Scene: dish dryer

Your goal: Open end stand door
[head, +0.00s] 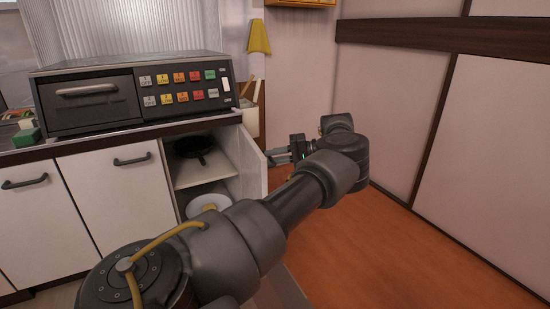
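The end stand door (252,166) is the white door at the right end of the low cabinet. It stands swung open, showing shelves inside. My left arm crosses the picture from the lower left, and its gripper (276,157) points left at the door's free edge. The fingertips are at or very near the door's outer side. I cannot tell whether they touch it or hold its handle, which is hidden. The finger gap is too small to read. My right gripper is out of view.
A dish dryer (135,92) with coloured buttons sits on the counter. Inside the open compartment are a dark pan (193,146) and a white plate (207,203). Other cabinet doors (118,190) at left are shut. Orange floor (400,255) is clear at right, up to the wall.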

